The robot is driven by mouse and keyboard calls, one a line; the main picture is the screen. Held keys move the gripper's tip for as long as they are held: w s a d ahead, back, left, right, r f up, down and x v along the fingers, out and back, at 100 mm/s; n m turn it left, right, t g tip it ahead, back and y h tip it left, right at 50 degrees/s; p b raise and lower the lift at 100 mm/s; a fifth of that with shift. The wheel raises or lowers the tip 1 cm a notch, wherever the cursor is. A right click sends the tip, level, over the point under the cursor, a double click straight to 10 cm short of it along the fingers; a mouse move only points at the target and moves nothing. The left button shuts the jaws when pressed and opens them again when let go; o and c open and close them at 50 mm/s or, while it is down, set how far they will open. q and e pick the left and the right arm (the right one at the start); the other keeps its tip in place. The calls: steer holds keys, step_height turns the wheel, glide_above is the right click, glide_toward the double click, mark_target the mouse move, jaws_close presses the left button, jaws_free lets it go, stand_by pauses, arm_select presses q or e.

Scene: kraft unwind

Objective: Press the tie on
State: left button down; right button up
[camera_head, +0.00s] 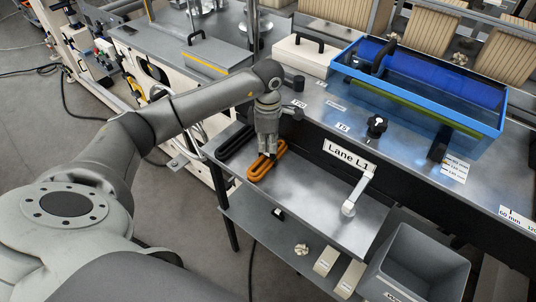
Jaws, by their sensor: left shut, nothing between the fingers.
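My left gripper (269,152) comes down from above with its fingers together. Its tips are at an orange elongated loop (262,169), which lies on the grey shelf and may be the tie. The fingers appear to touch the loop's upper end or hover just over it; I cannot tell which. A black loop of similar shape (234,143) lies on the same shelf to the left. My right gripper does not show.
A sign reading Lane L1 (348,157) hangs on the table edge. A grey bin (415,262) is at lower right. A blue tray (420,98) sits on the table behind. The shelf's middle is clear.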

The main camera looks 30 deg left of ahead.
mark_target(268, 150)
arm_select(q)
steer(key=shift+s+f, duration=0.1)
steer(key=shift+f, duration=0.05)
steer(key=shift+r+p, duration=0.55)
steer(key=shift+r, duration=0.3)
steer(key=shift+r+p, duration=1.45)
steer(key=shift+r, duration=1.35)
